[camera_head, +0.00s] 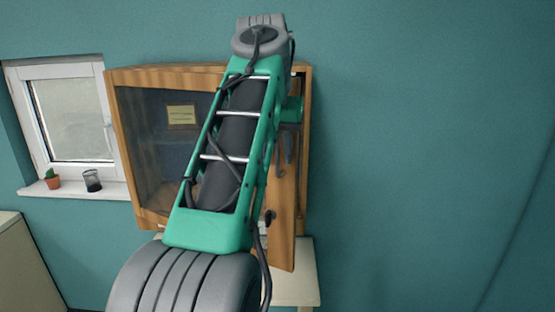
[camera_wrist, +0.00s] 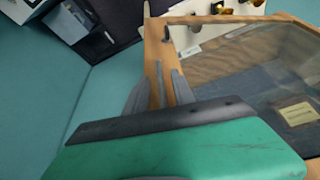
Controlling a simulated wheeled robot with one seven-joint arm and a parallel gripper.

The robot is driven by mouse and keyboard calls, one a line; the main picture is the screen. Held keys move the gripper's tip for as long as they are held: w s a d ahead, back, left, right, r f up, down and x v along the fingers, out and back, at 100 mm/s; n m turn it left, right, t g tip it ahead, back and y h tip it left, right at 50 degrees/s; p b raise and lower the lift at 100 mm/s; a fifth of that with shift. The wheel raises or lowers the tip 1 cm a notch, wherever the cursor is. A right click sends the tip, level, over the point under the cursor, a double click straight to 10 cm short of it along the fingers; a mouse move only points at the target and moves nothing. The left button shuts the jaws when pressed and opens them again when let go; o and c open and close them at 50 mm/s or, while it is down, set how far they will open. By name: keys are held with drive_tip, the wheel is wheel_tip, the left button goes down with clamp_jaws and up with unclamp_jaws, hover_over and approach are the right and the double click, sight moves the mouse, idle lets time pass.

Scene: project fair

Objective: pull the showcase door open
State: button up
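The showcase (camera_head: 210,72) is a wooden cabinet on the teal wall. Its glazed door has a wooden stile (camera_head: 283,225) on the right. The stile's lower end hangs below the cabinet's bottom edge, so the door looks slightly ajar. A small dark knob (camera_head: 270,215) sits low on the stile; it also shows in the wrist view (camera_wrist: 166,35). My gripper (camera_wrist: 161,77) is at the stile, its grey fingers apart. A thin grey bar, apparently the handle (camera_wrist: 160,68), stands between them, with narrow gaps visible on both sides. My arm hides much of the door in the head view.
A yellowish card (camera_head: 182,116) is inside behind the glass. A pale table (camera_head: 300,288) stands below. A window (camera_head: 70,115) with a cactus pot (camera_head: 53,179) and dark cup (camera_head: 92,180) on its sill is left. The wall to the right is clear.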

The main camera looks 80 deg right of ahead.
drive_tip(key=shift+x, duration=0.9)
drive_tip(key=shift+c, duration=0.3)
clamp_jaws()
drive_tip(key=shift+w, duration=0.1)
